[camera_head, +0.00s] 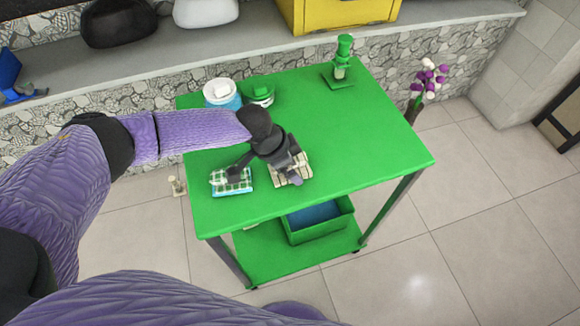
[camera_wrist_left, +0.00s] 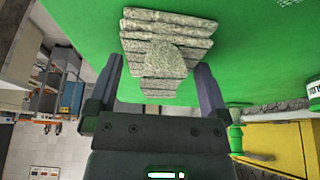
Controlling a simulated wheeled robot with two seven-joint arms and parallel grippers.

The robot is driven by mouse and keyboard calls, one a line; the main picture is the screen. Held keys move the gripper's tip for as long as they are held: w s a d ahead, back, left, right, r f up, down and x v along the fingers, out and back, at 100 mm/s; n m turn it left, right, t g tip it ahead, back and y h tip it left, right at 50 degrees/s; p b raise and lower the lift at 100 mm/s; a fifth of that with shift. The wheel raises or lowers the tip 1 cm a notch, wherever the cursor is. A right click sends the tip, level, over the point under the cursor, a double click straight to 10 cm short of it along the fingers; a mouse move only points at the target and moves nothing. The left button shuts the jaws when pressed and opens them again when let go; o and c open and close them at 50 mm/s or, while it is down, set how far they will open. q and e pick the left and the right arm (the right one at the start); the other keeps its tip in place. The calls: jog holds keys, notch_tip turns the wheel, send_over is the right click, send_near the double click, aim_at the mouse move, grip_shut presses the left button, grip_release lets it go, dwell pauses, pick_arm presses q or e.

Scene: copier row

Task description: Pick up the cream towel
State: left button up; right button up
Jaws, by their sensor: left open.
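The cream towel (camera_head: 303,166) lies folded on the green table, partly hidden by my left gripper in the head view. In the left wrist view, the towel (camera_wrist_left: 165,45) looks greyish cream, in stacked folds with a raised lump. My left gripper (camera_head: 265,175) is open above the table at the towel. In the left wrist view, the gripper's (camera_wrist_left: 160,68) two fingers stand on either side of the towel's near part, with the jaws empty. I cannot tell whether the fingers touch it. My right gripper is not in view.
A green checked towel (camera_head: 231,182) lies just left, partly under a finger. A white-lidded jar (camera_head: 222,93), a green container (camera_head: 258,92) and a green stand (camera_head: 341,75) are along the back. The table's right side is clear. A green bin (camera_head: 318,232) sits on the lower shelf.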

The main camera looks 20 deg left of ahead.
pick_arm(q)
jog(key=c, duration=0.9)
notch_tip(320, 180, up, 10)
jog(key=p, duration=0.3)
jog(key=shift+p, duration=0.35)
